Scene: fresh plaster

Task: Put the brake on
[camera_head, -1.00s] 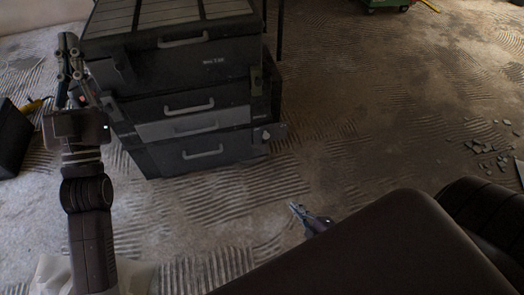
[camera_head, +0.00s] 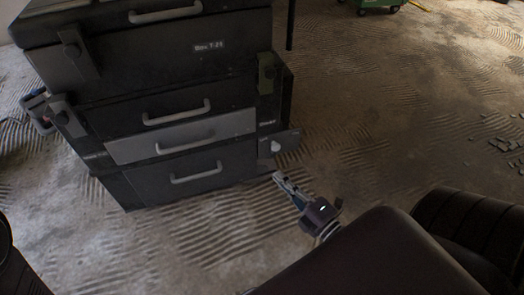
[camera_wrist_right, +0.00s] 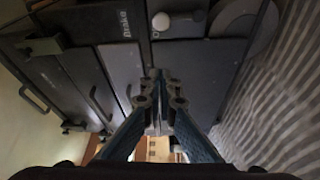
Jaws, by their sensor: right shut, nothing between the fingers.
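A dark stacked tool box (camera_head: 150,95) stands on the floor at the left of the head view. A pale round knob (camera_head: 276,146) sits on a small plate at its lower right side. The knob also shows in the right wrist view (camera_wrist_right: 160,22), beside a label reading "Brake" (camera_wrist_right: 123,24). My right gripper (camera_head: 279,178) is shut and empty, just below the knob and apart from it. In the right wrist view its fingertips (camera_wrist_right: 160,88) meet below the knob in the picture, in front of the box side.
The box front has several drawers with grey handles (camera_head: 195,172). A green cart (camera_head: 375,5) stands far back. Broken grey pieces (camera_head: 505,140) lie on the floor at the right. The ridged floor right of the box is clear.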

